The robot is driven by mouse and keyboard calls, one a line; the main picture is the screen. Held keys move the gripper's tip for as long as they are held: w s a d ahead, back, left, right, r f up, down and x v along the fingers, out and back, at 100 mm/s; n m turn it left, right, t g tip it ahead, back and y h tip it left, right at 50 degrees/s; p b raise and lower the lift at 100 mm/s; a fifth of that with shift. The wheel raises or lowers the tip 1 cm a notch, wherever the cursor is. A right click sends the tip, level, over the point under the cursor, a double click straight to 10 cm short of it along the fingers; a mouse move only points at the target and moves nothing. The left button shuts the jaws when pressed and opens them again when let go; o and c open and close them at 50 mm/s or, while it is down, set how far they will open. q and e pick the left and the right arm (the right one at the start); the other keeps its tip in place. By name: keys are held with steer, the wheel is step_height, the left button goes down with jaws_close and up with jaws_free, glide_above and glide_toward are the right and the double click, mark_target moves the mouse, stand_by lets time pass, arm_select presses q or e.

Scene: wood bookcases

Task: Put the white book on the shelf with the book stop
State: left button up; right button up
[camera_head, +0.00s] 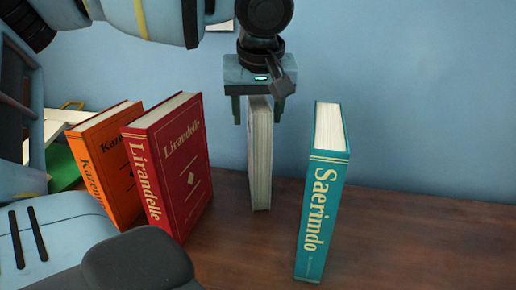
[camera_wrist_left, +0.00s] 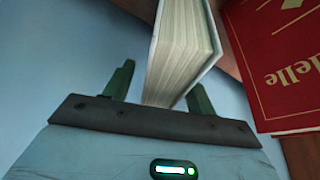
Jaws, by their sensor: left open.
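The white book (camera_head: 260,160) stands upright on the brown wood surface, in the middle of the head view. My left gripper (camera_head: 258,110) is above it, open, with its fingers pointing down on either side of the book's upper end. In the left wrist view the white book (camera_wrist_left: 180,50) lies between the open fingers (camera_wrist_left: 158,78), closer to the right one; I see no grip on it. I cannot make out a shelf with a book stop in either view. My right gripper is not in view.
A red book (camera_head: 170,165) and an orange book (camera_head: 108,165) lean to the left of the white book. A teal book (camera_head: 325,195) stands to its right, with a gap between. The wood surface (camera_head: 430,240) is clear at right. A blue wall (camera_head: 420,90) is behind.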

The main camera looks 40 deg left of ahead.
arm_select(q)
steer(key=shift+f, duration=0.15)
steer(key=shift+c, duration=0.2)
jaws_close()
stand_by(0.4)
